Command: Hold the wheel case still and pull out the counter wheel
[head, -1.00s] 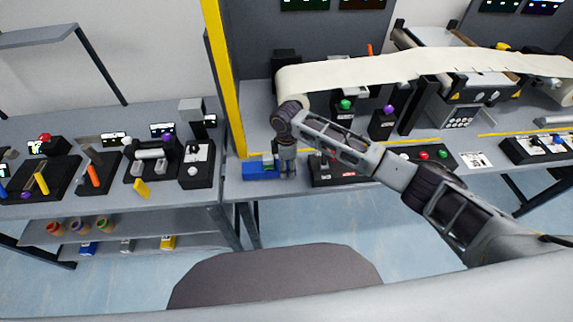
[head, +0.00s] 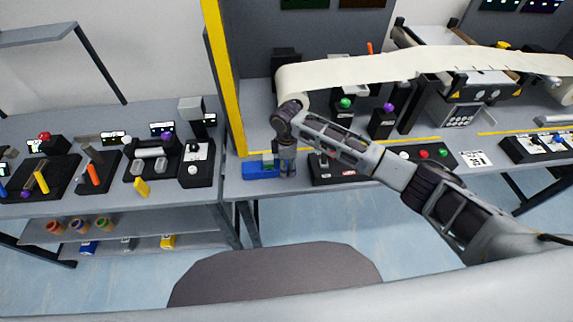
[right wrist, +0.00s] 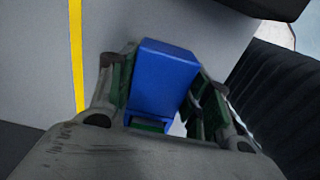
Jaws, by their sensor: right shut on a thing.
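The blue wheel case (head: 262,172) sits near the front edge of the middle table, just right of the yellow post. My right gripper (head: 287,172) points down at the case's right end and hides part of it. In the right wrist view, my right gripper (right wrist: 165,105) is shut on the blue block of the case (right wrist: 163,75), with a finger on each side. A small green and white part (head: 268,160) shows on top of the case in the head view. I cannot make out the counter wheel clearly. My left gripper is not in view.
A black panel (head: 333,170) stands close to the right of my gripper. A white conveyor belt (head: 400,68) runs behind. The yellow post (head: 226,80) rises to the left. A left table (head: 105,190) holds several small devices.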

